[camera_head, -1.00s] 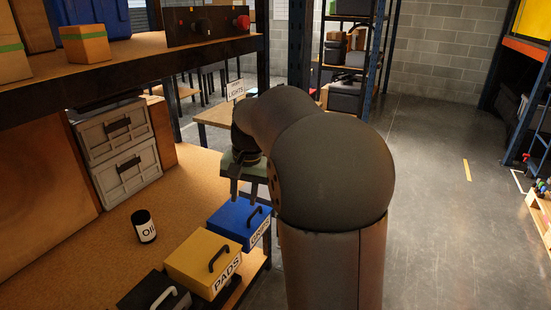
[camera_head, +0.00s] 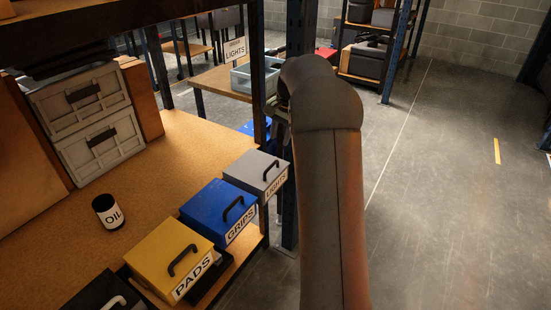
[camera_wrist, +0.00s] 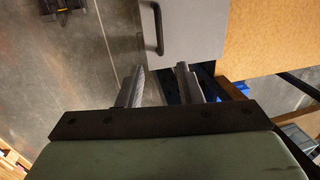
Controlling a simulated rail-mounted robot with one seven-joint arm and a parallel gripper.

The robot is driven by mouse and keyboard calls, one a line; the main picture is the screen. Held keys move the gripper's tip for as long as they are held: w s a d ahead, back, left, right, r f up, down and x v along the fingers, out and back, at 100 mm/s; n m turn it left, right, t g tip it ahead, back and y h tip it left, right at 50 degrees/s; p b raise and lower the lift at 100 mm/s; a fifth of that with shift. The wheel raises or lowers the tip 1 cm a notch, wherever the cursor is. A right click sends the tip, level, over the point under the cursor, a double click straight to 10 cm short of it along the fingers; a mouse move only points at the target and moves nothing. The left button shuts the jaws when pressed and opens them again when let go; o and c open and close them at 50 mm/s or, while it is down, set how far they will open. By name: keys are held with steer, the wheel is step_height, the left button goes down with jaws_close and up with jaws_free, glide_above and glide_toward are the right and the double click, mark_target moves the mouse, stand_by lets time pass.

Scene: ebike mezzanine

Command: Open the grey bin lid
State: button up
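The grey bin (camera_head: 254,170), labelled LIGHTS, stands at the right end of a row of bins. Its lid is shut, with a dark handle (camera_head: 271,171) on top. In the wrist view the grey lid (camera_wrist: 197,32) is at the top centre, with its handle (camera_wrist: 155,28) at the lid's left. My gripper (camera_wrist: 160,69) is open and empty, its two fingers apart and pointing toward the lid, with no visible contact with the handle. In the head view my gripper is mostly hidden by my arm, just beyond and right of the grey bin.
A blue GRIPS bin (camera_head: 217,210), a yellow PADS bin (camera_head: 165,255) and a black bin (camera_head: 105,293) continue the row. A dark post (camera_head: 258,75) rises behind the grey bin. The floor at right is clear.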

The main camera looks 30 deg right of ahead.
mark_target(274, 162)
steer(key=f, duration=0.3)
steer(key=w+f, duration=0.1)
steer(key=f, duration=0.2)
steer(key=a+f, duration=0.1)
steer(key=f, duration=0.3)
steer(key=shift+w, duration=0.4)
jaws_close()
